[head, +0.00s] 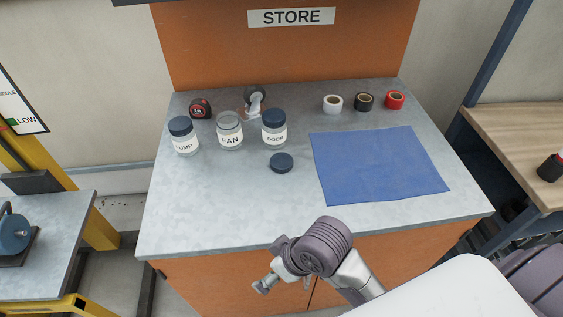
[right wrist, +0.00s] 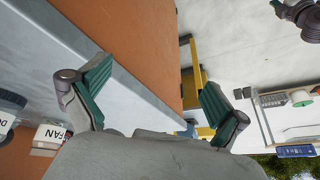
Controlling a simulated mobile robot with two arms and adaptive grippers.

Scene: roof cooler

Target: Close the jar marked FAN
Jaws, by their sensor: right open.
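The jar marked FAN (head: 229,133) stands upright on the grey counter, its glass top showing no dark lid. A loose dark blue lid (head: 281,162) lies on the counter in front of the DOOR jar. The PUMP jar (head: 184,138) and the DOOR jar (head: 274,131) stand on either side with dark lids on. My right gripper (head: 264,286) is low in front of the counter's front edge, well apart from jar and lid. In the right wrist view its green-padded fingers (right wrist: 154,75) are spread with nothing between.
A blue mat (head: 380,165) covers the counter's right side. Rolls of white, black and red tape (head: 364,102) stand behind it. A tape measure (head: 200,108) and a grey object (head: 255,98) sit behind the jars. The counter's front left is clear.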

